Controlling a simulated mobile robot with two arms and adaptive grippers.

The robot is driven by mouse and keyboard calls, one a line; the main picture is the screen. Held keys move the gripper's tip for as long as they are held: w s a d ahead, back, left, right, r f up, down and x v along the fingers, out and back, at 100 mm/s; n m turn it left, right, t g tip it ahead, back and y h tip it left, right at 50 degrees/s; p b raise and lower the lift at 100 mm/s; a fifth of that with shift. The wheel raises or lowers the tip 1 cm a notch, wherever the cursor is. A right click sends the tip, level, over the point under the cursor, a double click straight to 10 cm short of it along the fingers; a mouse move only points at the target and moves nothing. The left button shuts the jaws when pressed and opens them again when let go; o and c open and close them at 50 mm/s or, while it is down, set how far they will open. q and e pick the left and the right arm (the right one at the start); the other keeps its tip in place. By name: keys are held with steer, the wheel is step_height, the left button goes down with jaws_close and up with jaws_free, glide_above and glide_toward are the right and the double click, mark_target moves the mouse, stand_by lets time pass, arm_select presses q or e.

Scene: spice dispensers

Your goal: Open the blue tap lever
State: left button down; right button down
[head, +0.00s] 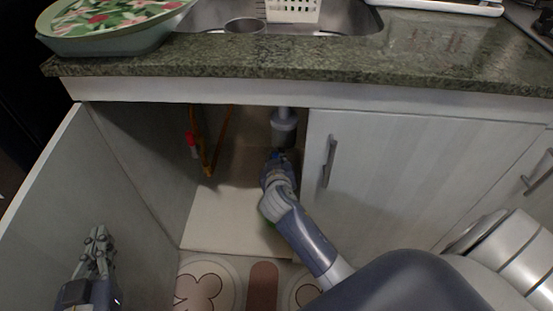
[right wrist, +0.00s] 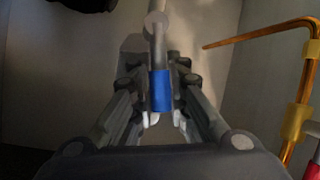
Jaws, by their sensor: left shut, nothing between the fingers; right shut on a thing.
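The blue tap lever (right wrist: 161,90) is at the end of a grey stem in the right wrist view. My right gripper (right wrist: 164,116) has its fingers on both sides of the blue lever and is shut on it. In the head view my right gripper (head: 281,158) reaches into the open cabinet, below the grey drain fitting (head: 284,128), and hides most of the lever. My left gripper (head: 97,245) is shut and empty at the lower left, in front of the open cabinet door.
Copper pipes (head: 208,160) with a red part (head: 192,145) run at the cabinet's left. The open door (head: 75,185) stands at the left; a closed door (head: 385,165) is right of my arm. The granite counter (head: 300,58) overhangs. The cabinet floor (head: 222,222) looks largely clear.

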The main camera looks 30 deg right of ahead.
steer(key=c, duration=1.6)
jaws_free()
steer(key=shift+o, duration=0.2)
steer(key=v, duration=1.2)
